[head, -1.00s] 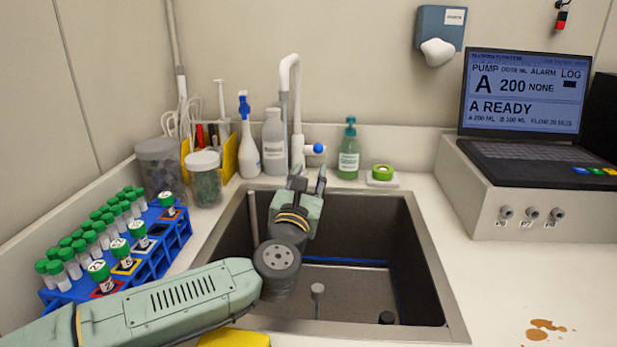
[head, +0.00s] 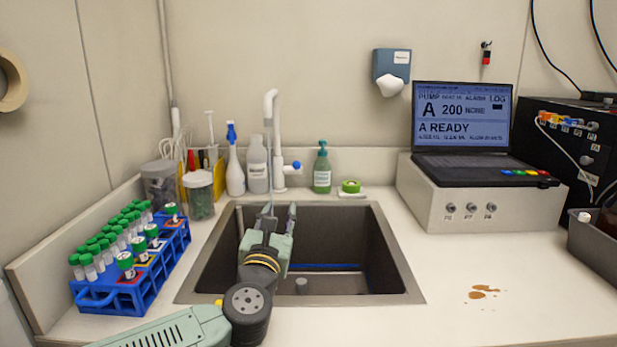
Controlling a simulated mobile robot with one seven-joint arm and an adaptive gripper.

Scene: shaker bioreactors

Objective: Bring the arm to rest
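My arm reaches in from the bottom edge in the head view. My gripper (head: 279,212) is over the sink (head: 345,218), in front of the white tap (head: 278,140), and points away from the camera. Its two fingers are apart, and I see nothing held between them. A thin pale line hangs below the tap's spout, behind the gripper; I cannot tell if it is water. The arm hides part of the sink's left side and front rim.
A blue tube rack (head: 118,291) with several green-capped tubes stands left of the arm. Jars, bottles and a soap dispenser (head: 322,170) line the back. A laptop (head: 460,125) sits on a white box (head: 470,207) at right. Brown spots (head: 482,292) mark the otherwise clear front-right counter.

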